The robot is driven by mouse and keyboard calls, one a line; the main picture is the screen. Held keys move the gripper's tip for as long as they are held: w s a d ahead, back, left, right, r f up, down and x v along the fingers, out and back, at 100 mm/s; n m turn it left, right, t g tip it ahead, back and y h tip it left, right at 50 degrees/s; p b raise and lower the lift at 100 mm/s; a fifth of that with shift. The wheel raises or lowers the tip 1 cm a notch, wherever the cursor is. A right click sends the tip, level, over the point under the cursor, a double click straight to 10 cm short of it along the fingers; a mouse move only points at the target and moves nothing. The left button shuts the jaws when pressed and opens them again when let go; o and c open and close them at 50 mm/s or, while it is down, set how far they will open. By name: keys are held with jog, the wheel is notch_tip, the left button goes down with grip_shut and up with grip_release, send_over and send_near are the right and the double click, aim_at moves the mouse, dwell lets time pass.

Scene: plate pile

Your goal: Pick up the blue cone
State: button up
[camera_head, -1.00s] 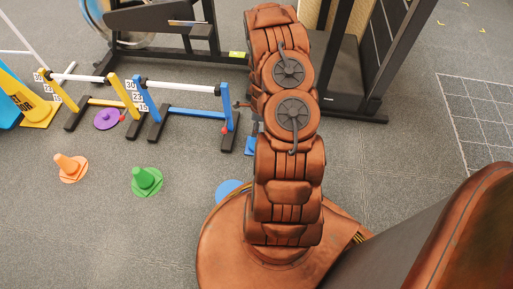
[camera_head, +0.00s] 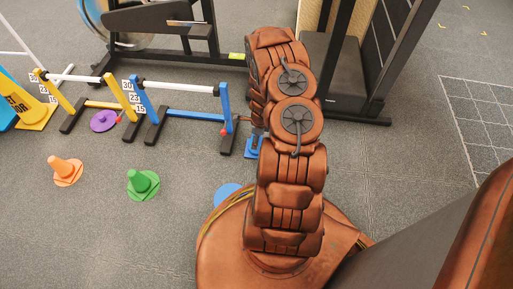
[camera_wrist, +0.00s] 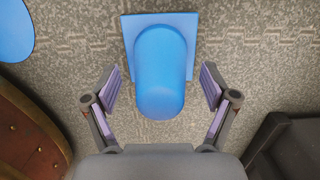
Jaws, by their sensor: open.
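The blue cone (camera_wrist: 160,72) stands on the floor in the wrist view, its rounded top toward me and its square base (camera_wrist: 188,22) beyond. In the head view the blue cone (camera_head: 252,148) shows only in part, at the left edge of my arm. My gripper (camera_wrist: 160,88) is open, with one purple-padded finger on each side of the cone's top. A gap shows between each finger and the cone. My gripper is hidden behind my arm in the head view.
A green cone (camera_head: 143,184), an orange cone (camera_head: 66,170) and a flat blue disc (camera_head: 227,191) are on the floor. Yellow and blue hurdles (camera_head: 180,114) stand left of my arm. Dark gym equipment (camera_head: 345,75) stands behind it.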

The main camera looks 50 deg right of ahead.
jog(key=shift+c, duration=0.4)
grip_shut()
